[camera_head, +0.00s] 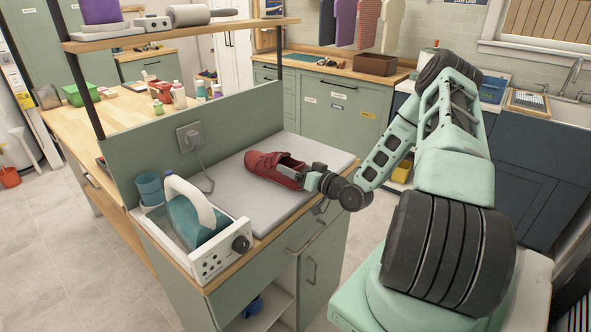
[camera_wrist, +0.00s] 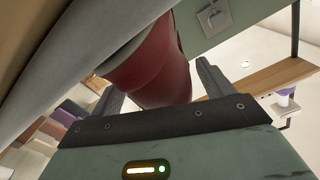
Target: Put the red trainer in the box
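The red trainer (camera_head: 268,166) lies on the grey pad (camera_head: 255,200) of the worktop, its toe to the left and its opening to the right. My gripper (camera_head: 311,174) is at its heel end, low over the pad. In the wrist view the trainer (camera_wrist: 155,75) shows between my two fingers, which stand apart. A gap shows between it and the right finger; contact at the left finger is unclear. A wooden open-topped box (camera_head: 375,64) stands on the back counter under hanging cloths; I cannot tell if it is the task's box.
An iron (camera_head: 196,212) in a white station and a teal cup (camera_head: 150,187) stand left on the worktop. A green panel (camera_head: 215,135) rises behind the pad, with a shelf above. A green crate (camera_head: 80,94) and several bottles are on the wooden table behind.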

